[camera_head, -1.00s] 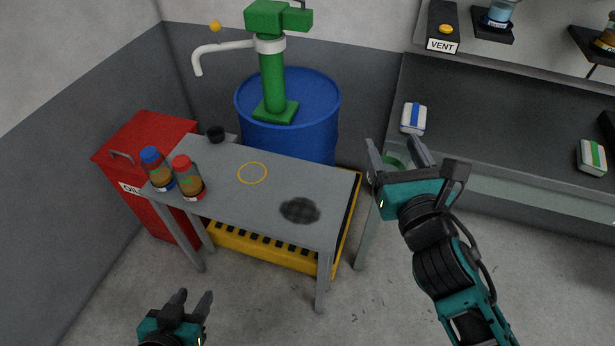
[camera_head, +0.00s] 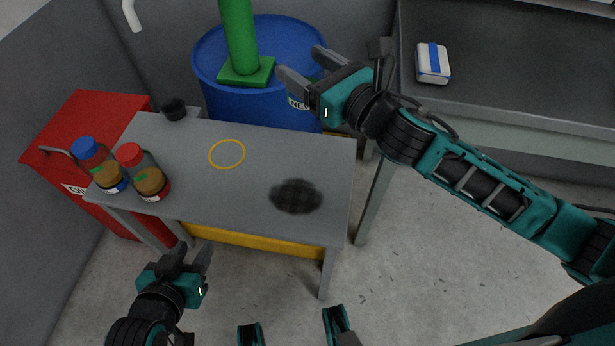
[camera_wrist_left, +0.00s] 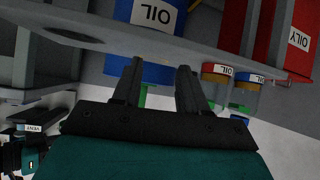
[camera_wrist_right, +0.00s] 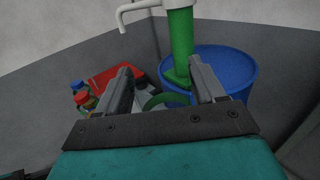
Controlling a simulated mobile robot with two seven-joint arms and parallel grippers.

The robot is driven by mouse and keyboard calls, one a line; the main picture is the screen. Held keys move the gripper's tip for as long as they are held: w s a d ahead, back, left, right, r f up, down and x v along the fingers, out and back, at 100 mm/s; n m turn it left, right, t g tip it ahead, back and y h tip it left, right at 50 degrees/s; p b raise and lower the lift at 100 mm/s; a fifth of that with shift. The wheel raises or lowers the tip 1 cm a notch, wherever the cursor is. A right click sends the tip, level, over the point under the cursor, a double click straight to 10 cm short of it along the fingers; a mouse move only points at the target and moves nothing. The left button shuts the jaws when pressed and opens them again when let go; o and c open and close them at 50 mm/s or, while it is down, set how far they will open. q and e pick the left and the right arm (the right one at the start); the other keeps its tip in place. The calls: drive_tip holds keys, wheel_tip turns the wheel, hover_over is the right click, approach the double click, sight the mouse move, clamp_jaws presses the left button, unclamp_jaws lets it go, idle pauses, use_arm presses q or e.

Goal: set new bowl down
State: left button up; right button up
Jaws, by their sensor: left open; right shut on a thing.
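My right gripper (camera_head: 299,62) is shut on the new bowl, whose "NEW" label (camera_head: 299,102) shows just under the fingers in the head view. The bowl's green rim (camera_wrist_right: 166,99) shows between the fingers in the right wrist view; the rest is mostly hidden. The gripper holds it in front of the blue drum, near the back right of the grey table (camera_head: 205,205). A yellow ring (camera_head: 227,154) is marked on the tabletop, left of the bowl, with nothing in it. My left gripper (camera_head: 192,254) is open and empty near the table's front edge.
A jar with a blue lid (camera_head: 101,166) and one with a red lid (camera_head: 143,174) stand at the table's left end. A dark patch (camera_head: 296,196) marks the right side. The blue drum (camera_head: 222,88) stands behind.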

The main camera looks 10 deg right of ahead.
drive_tip(key=shift+w+d+f+b, duration=0.15)
drive_tip(key=shift+w+f+b, duration=0.1)
drive_tip(key=shift+f, duration=0.25)
drive_tip(key=shift+w+d+f+b, duration=0.1)
drive_tip(key=shift+w+f+b, duration=0.1)
drive_tip(key=shift+f, duration=0.3)
wheel_tip(320, 180, down, 20)
drive_tip(key=b, duration=0.8)
drive_tip(key=shift+w, duration=0.1)
drive_tip(key=shift+r, duration=0.1)
drive_tip(key=shift+f, duration=0.3)
drive_tip(key=o, duration=1.4)
drive_tip(key=shift+r, duration=0.1)
